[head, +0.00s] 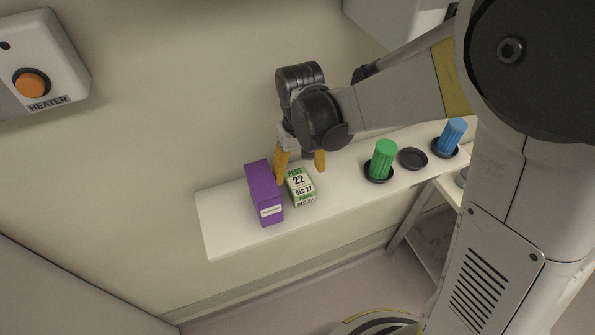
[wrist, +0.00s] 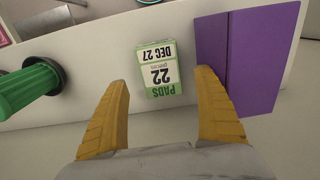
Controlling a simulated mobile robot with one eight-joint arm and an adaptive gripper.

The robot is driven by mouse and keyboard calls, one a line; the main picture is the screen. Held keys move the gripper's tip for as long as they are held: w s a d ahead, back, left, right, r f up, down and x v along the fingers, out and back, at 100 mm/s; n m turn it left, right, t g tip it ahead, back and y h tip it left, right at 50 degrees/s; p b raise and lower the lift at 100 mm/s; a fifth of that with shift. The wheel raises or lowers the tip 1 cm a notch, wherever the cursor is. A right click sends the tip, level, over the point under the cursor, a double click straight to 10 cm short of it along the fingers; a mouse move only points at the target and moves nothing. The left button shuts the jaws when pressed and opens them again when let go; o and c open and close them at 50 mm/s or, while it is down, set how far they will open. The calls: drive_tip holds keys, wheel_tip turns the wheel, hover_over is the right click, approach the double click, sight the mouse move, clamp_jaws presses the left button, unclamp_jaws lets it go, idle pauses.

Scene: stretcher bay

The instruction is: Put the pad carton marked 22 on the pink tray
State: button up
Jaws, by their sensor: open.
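The pad carton marked 22 (head: 300,187), white and green, stands on the white shelf right beside a purple box. It also shows upside down in the wrist view (wrist: 160,68), just ahead of and between the fingertips. My gripper (head: 299,168) has its yellow fingers open and empty, close behind and above the carton. In the wrist view my gripper (wrist: 163,82) straddles the line to the carton, apart from it. The pink tray is not clearly in view; only a pinkish patch (wrist: 5,37) shows at the wrist view's upper left edge.
The purple box (head: 264,194) stands close at the carton's left. To the right on the white shelf (head: 230,222) are a green ribbed cup (head: 382,158), an empty dark coaster (head: 412,158) and a blue ribbed cup (head: 452,133). A lower metal stand (head: 432,232) is at right.

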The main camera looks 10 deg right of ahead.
sight(299, 181)
drive_tip(key=shift+s+f, duration=0.15)
drive_tip(key=shift+f, duration=0.25)
wheel_tip(299, 181, down, 4)
drive_tip(key=shift+s+f+p, duration=0.1)
drive_tip(key=shift+f+p, duration=0.15)
drive_tip(key=shift+p, duration=0.1)
drive_tip(key=shift+c, duration=0.3)
drive_tip(key=c, duration=1.4)
